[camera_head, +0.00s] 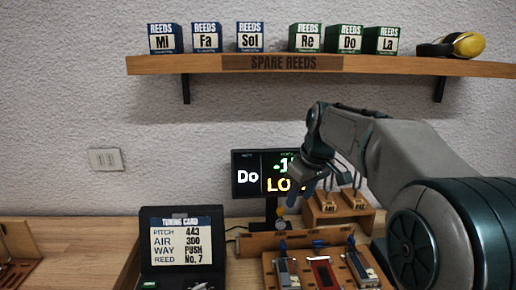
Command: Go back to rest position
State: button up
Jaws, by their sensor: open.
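My arm reaches in from the right, and its end bends down in front of the tuner screen. My gripper (304,192) points downward there, small and partly dark against the screen. It is open, and I see nothing held in it. The tuner screen (247,176) reads "Do" and is partly covered by my gripper. Below, a wooden reed holder (270,268) on the bench carries several metal reed pieces, one with a red plate (323,271). My gripper is above and behind this holder, apart from it.
A wooden tool block (345,208) with upright tools stands right of my gripper, close to my arm. A tuning card case (182,278) stands left on the bench (90,235). The spare reeds shelf (170,65) holds several boxes and yellow ear defenders (467,45).

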jog(key=s+d+f+m+h, duration=0.1)
jog(key=s+f+m, duration=0.2)
jog(key=s, duration=0.9)
jog(key=s+d+f+m+p, duration=0.1)
jog(key=s+f+m, duration=0.3)
jog(key=s+f, duration=0.5)
jog(key=s, duration=0.4)
jog(key=shift+d+h, duration=0.35)
jog(key=shift+h, duration=0.05)
